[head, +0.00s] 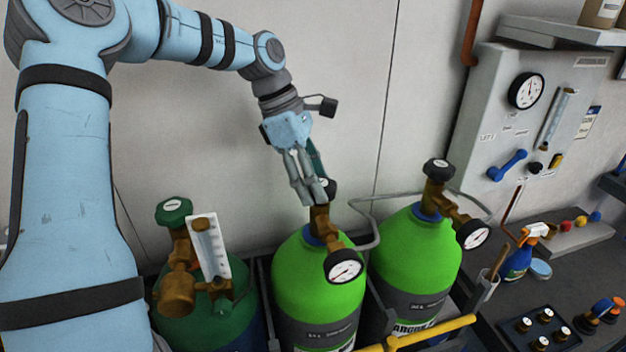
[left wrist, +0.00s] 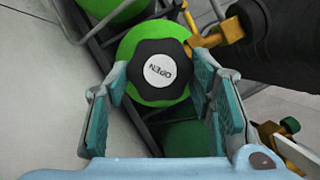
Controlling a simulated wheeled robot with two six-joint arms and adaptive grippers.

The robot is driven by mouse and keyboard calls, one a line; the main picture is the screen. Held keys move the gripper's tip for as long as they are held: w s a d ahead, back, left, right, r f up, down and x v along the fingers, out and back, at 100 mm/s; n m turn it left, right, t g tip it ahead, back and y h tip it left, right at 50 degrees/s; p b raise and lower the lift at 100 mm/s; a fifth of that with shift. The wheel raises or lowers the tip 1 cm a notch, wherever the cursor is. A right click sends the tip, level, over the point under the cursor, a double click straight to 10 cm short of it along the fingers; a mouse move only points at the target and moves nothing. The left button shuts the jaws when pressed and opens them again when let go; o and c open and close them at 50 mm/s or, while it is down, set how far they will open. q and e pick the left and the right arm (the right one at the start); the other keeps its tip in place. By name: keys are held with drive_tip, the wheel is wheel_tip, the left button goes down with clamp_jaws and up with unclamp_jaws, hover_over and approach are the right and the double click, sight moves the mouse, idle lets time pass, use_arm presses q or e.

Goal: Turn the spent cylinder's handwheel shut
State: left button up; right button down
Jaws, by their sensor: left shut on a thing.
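The middle bright green gas cylinder (head: 300,270) stands upright with a brass valve and a round pressure gauge (head: 344,266). On its top is a black handwheel (left wrist: 147,79) with a white cap reading OPEN, seen from above in the left wrist view. In the head view the fingers hide most of the handwheel. Which cylinder is the spent one I cannot tell. My right gripper is not in view.
A second bright green cylinder (head: 410,258) with a black handwheel (head: 438,170) and gauge (head: 473,235) stands to the right. A dark green cylinder (head: 188,318) with a flowmeter (head: 210,250) stands to the left. A yellow bar (head: 432,332) crosses in front. A gauge panel (head: 530,130) hangs on the wall.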

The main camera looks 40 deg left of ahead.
use_arm(q)
drive_tip(key=shift+w+f+m+g, duration=0.15)
drive_tip(key=shift+m+g, duration=0.65)
drive_tip(key=shift+m, duration=1.2)
drive_tip(key=shift+d, duration=0.1)
drive_tip(key=o, duration=0.9)
drive_tip(key=shift+c, duration=0.2)
drive_tip(key=o, duration=0.3)
drive_tip(key=shift+d, duration=0.2)
